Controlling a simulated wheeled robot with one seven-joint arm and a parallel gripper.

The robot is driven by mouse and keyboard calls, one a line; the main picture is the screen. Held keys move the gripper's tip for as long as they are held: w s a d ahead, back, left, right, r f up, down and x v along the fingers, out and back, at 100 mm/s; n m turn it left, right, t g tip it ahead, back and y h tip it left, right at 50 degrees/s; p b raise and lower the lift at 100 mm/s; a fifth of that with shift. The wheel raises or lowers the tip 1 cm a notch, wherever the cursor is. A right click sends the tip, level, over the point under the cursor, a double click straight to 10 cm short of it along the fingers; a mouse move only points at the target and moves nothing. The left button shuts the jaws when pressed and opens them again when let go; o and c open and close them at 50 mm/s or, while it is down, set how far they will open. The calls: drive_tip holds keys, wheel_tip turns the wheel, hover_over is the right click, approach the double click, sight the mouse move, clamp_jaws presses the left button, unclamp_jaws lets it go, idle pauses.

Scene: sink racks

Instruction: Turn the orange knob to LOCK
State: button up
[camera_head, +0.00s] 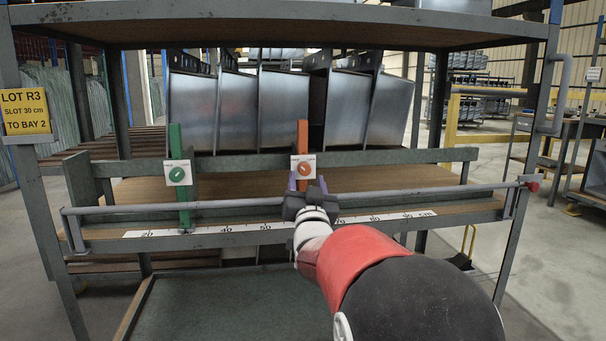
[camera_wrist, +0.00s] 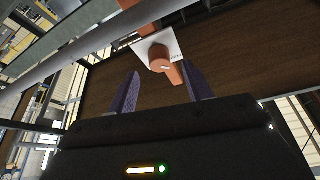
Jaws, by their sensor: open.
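The orange knob (camera_head: 304,169) sits on a white plate on an orange upright post (camera_head: 302,137) at the middle of the rack. In the wrist view the orange knob (camera_wrist: 160,58) lies ahead of my fingers, with a pale pointer mark on it. Its plate (camera_wrist: 176,46) carries small lettering, too small to read fully. My gripper (camera_head: 308,187) is just below the knob in the head view. In the wrist view its two purple fingers (camera_wrist: 162,90) are apart and empty, and do not touch the knob. My gripper hides the lower part of the orange post.
A green knob (camera_head: 178,173) on a green post (camera_head: 178,211) stands to the left. A long rail (camera_head: 180,207) and a ruler strip (camera_head: 205,231) run along the shelf front. Metal bins (camera_head: 285,100) stand behind. A yellow sign (camera_head: 25,112) hangs at left.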

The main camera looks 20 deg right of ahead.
sight(305, 172)
drive_tip(key=shift+x, duration=1.65)
drive_tip(key=shift+c, duration=0.2)
drive_tip(key=shift+f, duration=0.1)
drive_tip(key=c, duration=0.9)
